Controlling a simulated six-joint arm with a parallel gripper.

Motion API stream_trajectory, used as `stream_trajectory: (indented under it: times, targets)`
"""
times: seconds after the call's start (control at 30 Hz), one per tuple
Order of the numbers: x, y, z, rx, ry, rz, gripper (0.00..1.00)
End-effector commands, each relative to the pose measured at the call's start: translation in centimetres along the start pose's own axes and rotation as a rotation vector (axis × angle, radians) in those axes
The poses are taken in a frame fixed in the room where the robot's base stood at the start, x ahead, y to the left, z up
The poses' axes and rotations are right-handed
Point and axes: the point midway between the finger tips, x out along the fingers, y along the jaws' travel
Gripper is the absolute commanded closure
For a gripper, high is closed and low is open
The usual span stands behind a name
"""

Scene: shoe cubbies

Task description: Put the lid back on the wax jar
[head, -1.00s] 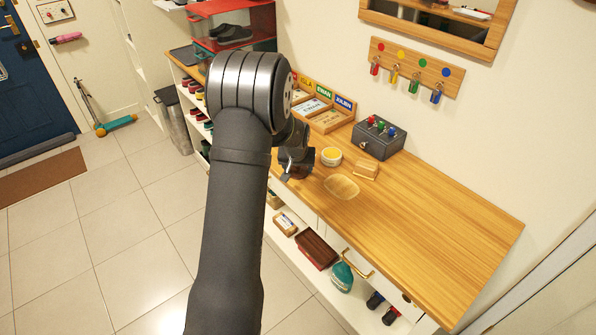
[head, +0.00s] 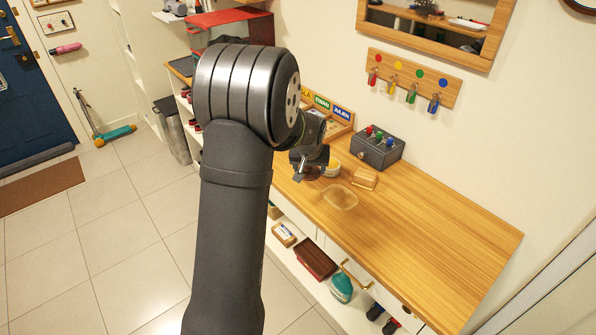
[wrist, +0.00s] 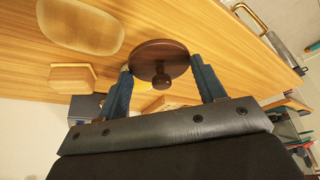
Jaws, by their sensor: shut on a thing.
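The wax jar (head: 333,169) is a small pale round jar with yellow contents. It stands on the wooden bench top, partly hidden by my gripper in the head view. My gripper (head: 302,176) is above the bench at the jar's left. In the wrist view, my gripper (wrist: 161,68) has its blue fingers shut on a dark brown round lid (wrist: 152,52) with a knob. A sliver of yellow, seemingly the jar's wax (wrist: 141,87), shows past the lid. The lid appears apart from the jar, but the exact gap is hard to judge.
A shallow oval wooden dish (head: 341,197) and a small wooden block (head: 364,180) lie beside the jar. A grey box with coloured knobs (head: 377,151) stands behind. Keys hang on a wall rack (head: 414,78). The bench's right side (head: 440,230) is clear.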

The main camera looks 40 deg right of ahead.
Motion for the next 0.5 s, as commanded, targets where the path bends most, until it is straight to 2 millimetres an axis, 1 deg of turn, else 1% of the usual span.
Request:
stream_trajectory:
  times: [0.03, 0.1, 0.3, 0.4, 0.5]
  targets:
    - [-1.0, 1.1, 0.3, 0.003, 0.001, 0.002, 0.58]
    - [-2.1, 2.3, 0.7, 0.003, 0.001, 0.002, 0.58]
    - [-4.2, 4.6, 1.5, 0.001, 0.0, 0.001, 0.58]
    - [-4.5, 5.2, 1.3, -0.005, 0.0, -0.001, 0.58]
    - [-4.1, 5.6, 0.0, -0.019, -0.001, -0.008, 0.58]
